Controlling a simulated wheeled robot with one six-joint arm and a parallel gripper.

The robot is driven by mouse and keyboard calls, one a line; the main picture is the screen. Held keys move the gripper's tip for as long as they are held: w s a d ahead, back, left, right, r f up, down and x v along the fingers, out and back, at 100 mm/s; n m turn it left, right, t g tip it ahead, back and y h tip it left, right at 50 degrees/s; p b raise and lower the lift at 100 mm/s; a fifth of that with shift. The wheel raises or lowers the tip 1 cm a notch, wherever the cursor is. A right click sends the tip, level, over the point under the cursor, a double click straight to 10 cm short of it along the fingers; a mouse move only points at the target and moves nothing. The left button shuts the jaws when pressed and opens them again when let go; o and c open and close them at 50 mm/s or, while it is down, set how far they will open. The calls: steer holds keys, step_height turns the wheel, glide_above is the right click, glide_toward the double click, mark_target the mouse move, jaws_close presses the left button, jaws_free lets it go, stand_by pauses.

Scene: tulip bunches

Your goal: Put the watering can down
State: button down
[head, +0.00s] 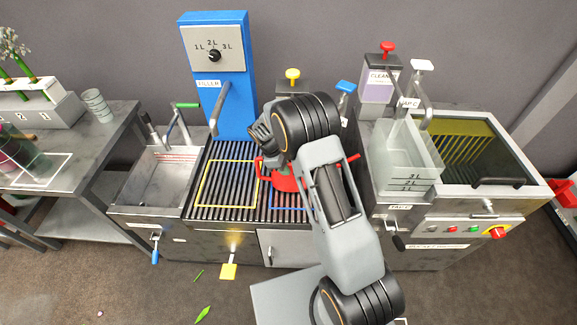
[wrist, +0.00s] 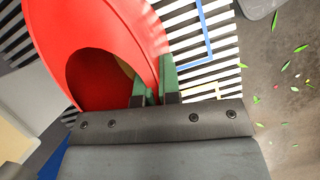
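The red watering can (head: 283,183) is over the slatted rack (head: 222,213), mostly hidden behind my arm in the head view. It fills the upper left of the wrist view (wrist: 95,25), with its dark opening facing the camera. My gripper (wrist: 155,78) has its two green fingers close together on either side of a red edge of the can, holding it. The blue outline (head: 284,208) on the rack lies under or beside the can. I cannot tell whether the can touches the slats.
A yellow outline (head: 203,184) on the rack, left of the can, is empty. The blue filler (head: 233,125) stands behind. A sink (head: 160,172) is at the left, and a clear marked tank (head: 408,160) stands to the right.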

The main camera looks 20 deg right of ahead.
steer(key=shift+w+d+f, duration=0.25)
steer(key=shift+w+d, duration=0.15)
steer(key=shift+d, duration=0.2)
steer(key=shift+f+b, duration=0.2)
steer(key=shift+b, duration=0.2)
steer(key=c, duration=1.3)
jaws_free()
